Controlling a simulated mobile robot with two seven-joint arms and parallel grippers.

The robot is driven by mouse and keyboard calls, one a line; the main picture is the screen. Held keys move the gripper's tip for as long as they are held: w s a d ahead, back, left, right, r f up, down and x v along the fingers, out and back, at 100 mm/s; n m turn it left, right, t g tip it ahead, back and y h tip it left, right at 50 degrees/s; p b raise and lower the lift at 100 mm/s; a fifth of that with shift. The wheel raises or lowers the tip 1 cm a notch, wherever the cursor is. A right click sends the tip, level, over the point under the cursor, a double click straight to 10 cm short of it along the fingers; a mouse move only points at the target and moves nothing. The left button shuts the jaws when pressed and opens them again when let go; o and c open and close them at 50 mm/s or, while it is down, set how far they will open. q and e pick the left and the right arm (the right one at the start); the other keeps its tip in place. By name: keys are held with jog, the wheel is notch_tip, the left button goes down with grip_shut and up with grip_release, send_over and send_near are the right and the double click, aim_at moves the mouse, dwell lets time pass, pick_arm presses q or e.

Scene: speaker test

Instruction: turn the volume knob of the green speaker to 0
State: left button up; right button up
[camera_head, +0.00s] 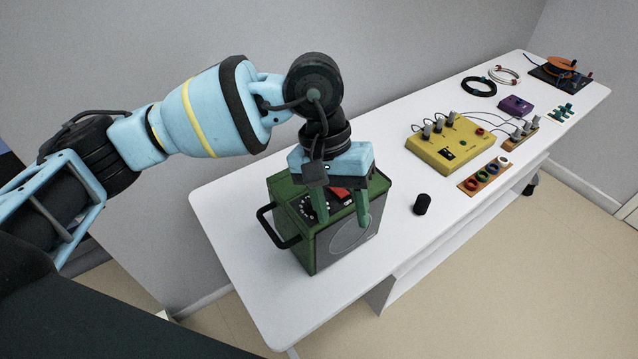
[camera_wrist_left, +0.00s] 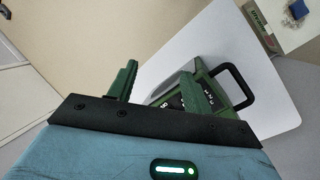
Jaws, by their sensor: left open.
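The green speaker (camera_head: 283,195) stands near the close end of the white table, with a round grille on its front and a black handle (camera_head: 272,228) on its left. A dial with white marks (camera_head: 307,208) and a red part (camera_head: 341,194) show on its top; the knob itself is hidden or cannot be made out. My left gripper (camera_head: 342,212) is open, pointing down over the speaker's top and front; contact cannot be told. In the left wrist view the open fingers (camera_wrist_left: 158,75) show, with the speaker (camera_wrist_left: 228,82) partly behind the right finger. My right gripper is not in view.
A small black cylinder (camera_head: 422,204) stands right of the speaker. Farther along are a yellow box (camera_head: 437,153) with knobs and cables, a strip with coloured rings (camera_head: 484,176), a purple box (camera_head: 514,105), cable coils (camera_head: 478,87) and an orange reel (camera_head: 562,66). A wall runs behind the table.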

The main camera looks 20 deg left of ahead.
pick_arm(q)
jog(key=w+a+r+y, duration=0.1)
jog(key=a, duration=0.1)
jog(key=w+a+r+m+t+y, duration=0.1)
jog(key=w+a, duration=0.1)
jog(key=w+a+r+t+y, duration=0.1)
jog(key=w+a, duration=0.1)
jog(key=shift+w+r, duration=0.15)
jog(key=shift+f, duration=3.95)
jog(key=c, duration=1)
